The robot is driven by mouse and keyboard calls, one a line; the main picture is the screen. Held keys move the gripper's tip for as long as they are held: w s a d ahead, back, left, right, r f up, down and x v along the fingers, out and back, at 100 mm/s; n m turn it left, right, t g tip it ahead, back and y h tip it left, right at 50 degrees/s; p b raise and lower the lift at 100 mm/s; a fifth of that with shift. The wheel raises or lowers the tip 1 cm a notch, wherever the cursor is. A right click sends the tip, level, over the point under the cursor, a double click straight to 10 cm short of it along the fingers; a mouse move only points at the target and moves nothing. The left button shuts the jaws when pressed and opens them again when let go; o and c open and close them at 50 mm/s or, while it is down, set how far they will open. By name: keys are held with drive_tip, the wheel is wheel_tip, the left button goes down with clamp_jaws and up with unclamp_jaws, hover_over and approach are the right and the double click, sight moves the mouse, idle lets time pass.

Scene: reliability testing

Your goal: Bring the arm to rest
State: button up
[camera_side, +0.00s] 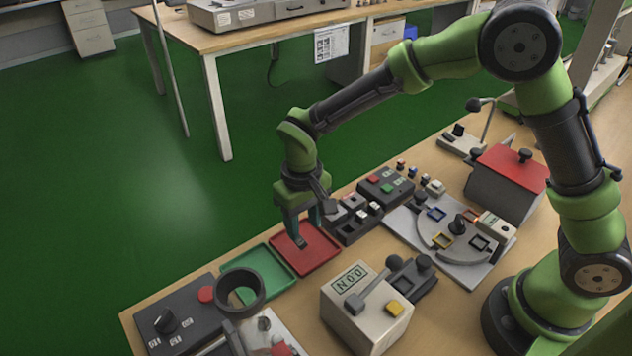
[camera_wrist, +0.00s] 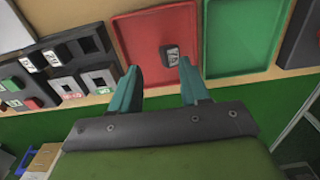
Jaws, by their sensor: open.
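My green arm reaches over the bench, and my gripper (camera_side: 304,222) points down above the red tray (camera_side: 318,257). In the wrist view my gripper (camera_wrist: 163,88) has its two teal fingers spread wide with nothing between them. A small dark block with a pale label (camera_wrist: 169,55) lies in the red tray (camera_wrist: 150,25), just beyond the fingertips in that view. In the side view a dark block (camera_side: 299,242) shows just below the fingers. It is apart from the fingers in the wrist view; the exact height gap is hard to tell.
A green tray (camera_side: 262,277) adjoins the red one. A dark block holder (camera_side: 352,217), a grey dial plate (camera_side: 455,240), a red-lidded box (camera_side: 505,180) and a display box (camera_side: 366,310) crowd the bench. A dark ring on a stand (camera_side: 240,291) rises in front. Open space lies above the bench.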

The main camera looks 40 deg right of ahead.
wheel_tip(320, 180, up, 10)
drive_tip(key=s+d+r+m+t+y, duration=0.1)
drive_tip(key=s+d+r+m+t, duration=0.1)
drive_tip(key=s+d, duration=0.5)
drive_tip(key=s+d+r+m+t+y, duration=0.1)
drive_tip(key=s+d+r+m+t, duration=0.1)
drive_tip(key=s+d+r+t, duration=0.3)
drive_tip(key=s+d+r, duration=0.2)
drive_tip(key=s+d, duration=0.1)
drive_tip(key=s, duration=0.1)
drive_tip(key=shift+s+d+r, duration=0.2)
drive_tip(key=shift+s, duration=0.05)
